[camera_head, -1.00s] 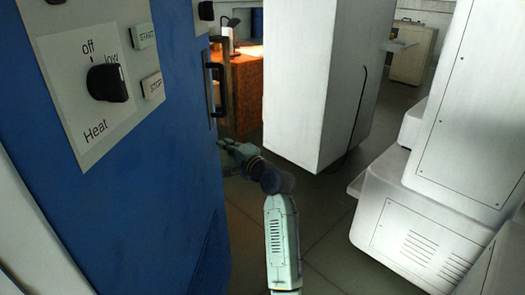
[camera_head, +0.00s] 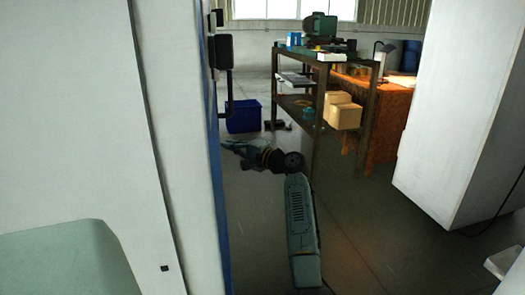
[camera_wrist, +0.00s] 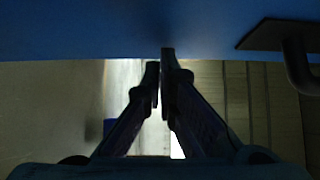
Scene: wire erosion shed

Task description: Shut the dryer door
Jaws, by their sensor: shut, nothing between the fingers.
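The dryer's blue front (camera_head: 217,190) is seen nearly edge-on in the head view, beside a pale side panel (camera_head: 165,130). A black upright handle (camera_head: 229,85) stands out from the blue front. How far the door stands open cannot be told. My gripper (camera_head: 230,146) is low, below the handle, close to the blue front. In the wrist view a blue surface (camera_wrist: 100,30) spans the top, with the dark handle (camera_wrist: 295,55) at right. My fingers (camera_wrist: 160,72) are shut and empty, their tips near the blue surface; contact cannot be told.
A dark shelf rack (camera_head: 318,115) with cardboard boxes (camera_head: 342,112) stands behind my arm. A blue bin (camera_head: 243,117) sits on the floor beyond my gripper. A large white cabinet (camera_head: 460,110) stands at right. Open floor (camera_head: 385,235) lies between.

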